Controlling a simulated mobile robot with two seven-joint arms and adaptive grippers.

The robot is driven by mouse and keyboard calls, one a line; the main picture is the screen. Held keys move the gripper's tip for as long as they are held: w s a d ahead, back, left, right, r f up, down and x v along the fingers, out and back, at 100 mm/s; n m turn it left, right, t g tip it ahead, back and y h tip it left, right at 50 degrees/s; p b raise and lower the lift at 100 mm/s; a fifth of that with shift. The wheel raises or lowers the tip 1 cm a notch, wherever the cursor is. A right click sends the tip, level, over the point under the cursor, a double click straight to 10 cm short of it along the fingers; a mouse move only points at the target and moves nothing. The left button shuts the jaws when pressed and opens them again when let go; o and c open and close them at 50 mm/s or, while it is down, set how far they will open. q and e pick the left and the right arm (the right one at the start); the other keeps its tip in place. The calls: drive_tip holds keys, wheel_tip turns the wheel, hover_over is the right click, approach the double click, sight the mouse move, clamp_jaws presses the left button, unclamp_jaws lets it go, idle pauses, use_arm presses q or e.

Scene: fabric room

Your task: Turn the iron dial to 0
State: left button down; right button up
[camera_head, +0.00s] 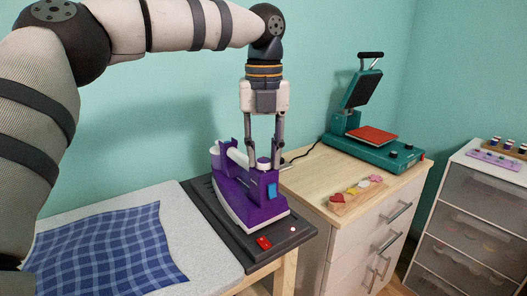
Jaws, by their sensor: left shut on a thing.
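The purple iron (247,202) stands on a dark grey base (285,240) at the right end of the ironing table. Its white dial (263,163) sits on top of the iron's body, between my left gripper's fingers. My left gripper (264,158) reaches down from above and is shut on the dial, with one finger on each side. The dial's markings are too small to read, and the fingers partly hide it. My right gripper is out of view.
A blue checked cloth (105,250) lies on the pale ironing table (195,235). A wooden cabinet (305,185) stands to the right, bearing a green heat press (375,145) and a small wooden tray (352,196). A drawer unit (470,215) is at the far right.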

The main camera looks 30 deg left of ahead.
sight(264, 161)
use_arm(q)
drive_tip(key=n, duration=0.5)
drive_tip(key=shift+n, duration=0.7)
drive_tip(key=c, duration=1.2)
unclamp_jaws()
drive_tip(key=shift+c, duration=0.2)
wheel_tip(264, 161, up, 12)
